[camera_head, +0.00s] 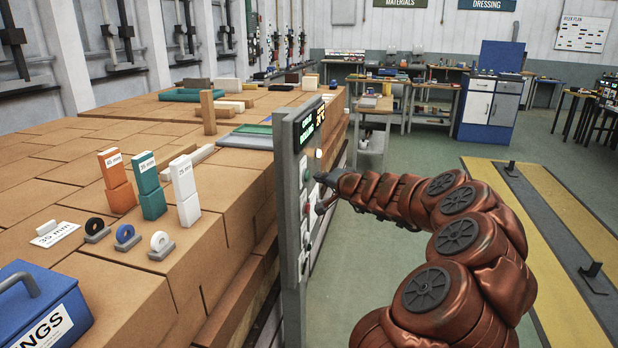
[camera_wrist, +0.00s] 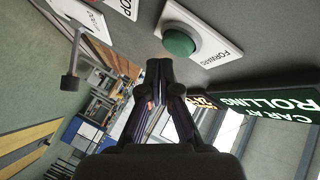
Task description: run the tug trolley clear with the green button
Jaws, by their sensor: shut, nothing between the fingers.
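The lit display (camera_wrist: 275,110) shows CAR AT and ROLLING. I cannot clearly pick out the tug trolley.
A lever with a dark knob (camera_wrist: 70,82) and a STOP plate (camera_wrist: 126,4) are near the button. Left of the panel, a large brick stack (camera_head: 235,195) bears coloured blocks and a blue case (camera_head: 40,308). Open green floor (camera_head: 350,275) lies right of the panel.

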